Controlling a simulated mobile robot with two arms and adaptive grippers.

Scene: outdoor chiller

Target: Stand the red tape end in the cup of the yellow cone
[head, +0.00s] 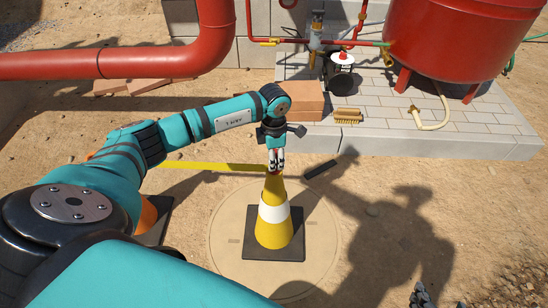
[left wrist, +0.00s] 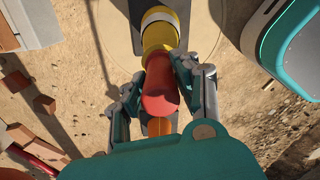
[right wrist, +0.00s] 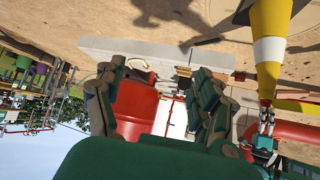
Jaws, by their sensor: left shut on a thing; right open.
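The yellow cone (head: 272,232) with a white band stands upright on a dark square base; its top also shows in the left wrist view (left wrist: 158,30) and the cone appears inverted in the right wrist view (right wrist: 268,55). My left gripper (head: 276,160) is right over the cone's top, shut on the red tape end (left wrist: 160,88). The red tape end lines up with the cone's top and appears to meet it; I cannot tell whether it is inside the cup, which is hidden. My right gripper (right wrist: 152,105) is open and empty, away from the cone.
A yellow tape (head: 215,166) stretches left from near the cone's top. An orange cone (head: 148,216) is partly hidden behind my left arm. A dark bar (head: 320,169) lies on the ground. Bricks (head: 303,100), a brush (head: 347,115) and a red tank (head: 440,40) stand behind.

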